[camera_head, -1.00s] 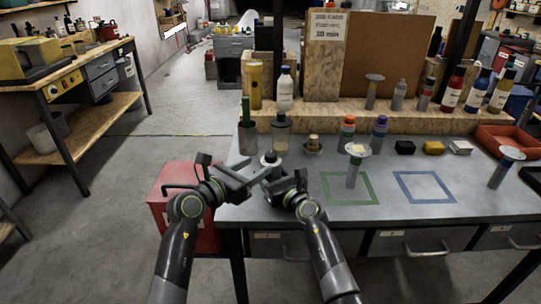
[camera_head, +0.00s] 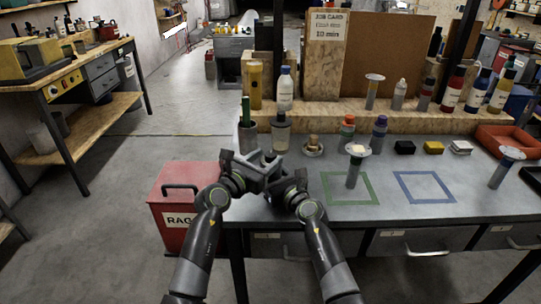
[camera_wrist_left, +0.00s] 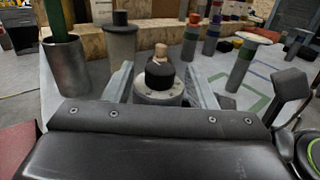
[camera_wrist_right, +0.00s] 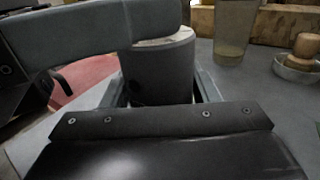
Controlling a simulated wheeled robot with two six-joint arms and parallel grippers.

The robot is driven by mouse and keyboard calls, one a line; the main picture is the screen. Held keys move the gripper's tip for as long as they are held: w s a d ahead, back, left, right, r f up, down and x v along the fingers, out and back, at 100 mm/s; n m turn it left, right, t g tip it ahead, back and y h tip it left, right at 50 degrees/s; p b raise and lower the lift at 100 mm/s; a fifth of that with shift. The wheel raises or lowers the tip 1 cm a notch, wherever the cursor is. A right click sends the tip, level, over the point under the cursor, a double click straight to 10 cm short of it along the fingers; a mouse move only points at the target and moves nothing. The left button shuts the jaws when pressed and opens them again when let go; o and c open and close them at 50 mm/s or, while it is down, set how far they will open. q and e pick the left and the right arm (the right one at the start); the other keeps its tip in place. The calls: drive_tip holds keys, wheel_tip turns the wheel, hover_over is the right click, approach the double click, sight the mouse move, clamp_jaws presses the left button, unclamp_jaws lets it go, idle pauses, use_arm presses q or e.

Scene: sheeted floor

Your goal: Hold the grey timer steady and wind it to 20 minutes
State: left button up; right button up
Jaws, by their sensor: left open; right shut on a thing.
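The grey timer shows in the right wrist view (camera_wrist_right: 160,72) as an upright grey cylinder with a pale top rim. In the left wrist view its black knob (camera_wrist_left: 159,76) stands on a pale dial (camera_wrist_left: 157,95). In the head view the timer (camera_head: 269,157) is mostly hidden by my grippers at the bench's left front. My right gripper (camera_wrist_right: 162,90) is shut on the timer's body. My left gripper (camera_wrist_left: 160,85) is open, its fingers on either side of the knob and apparently above the body. The dial marks are too small to read.
A metal cup with a green item (camera_head: 246,138) and a dark-lidded jar (camera_head: 280,136) stand close behind the timer. A small dish (camera_head: 313,150) is right of them. A red box (camera_head: 177,205) stands left of the bench.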

use_arm(q)
drive_tip(key=shift+x, duration=1.25)
drive_tip(key=shift+c, duration=0.3)
drive_tip(key=c, duration=0.9)
drive_tip(key=shift+m+g+h, duration=0.5)
drive_tip(key=shift+h, duration=0.1)
drive_tip(key=m+g+h, duration=0.3)
drive_tip(key=g, duration=0.1)
drive_tip(key=shift+w+f, duration=0.1)
drive_tip(key=shift+m+g+h, duration=1.1)
drive_tip(key=shift+m+g, duration=0.6)
drive_tip(key=shift+g, duration=0.5)
drive_tip(key=shift+m+g, duration=0.3)
drive_tip(key=shift+g, duration=0.1)
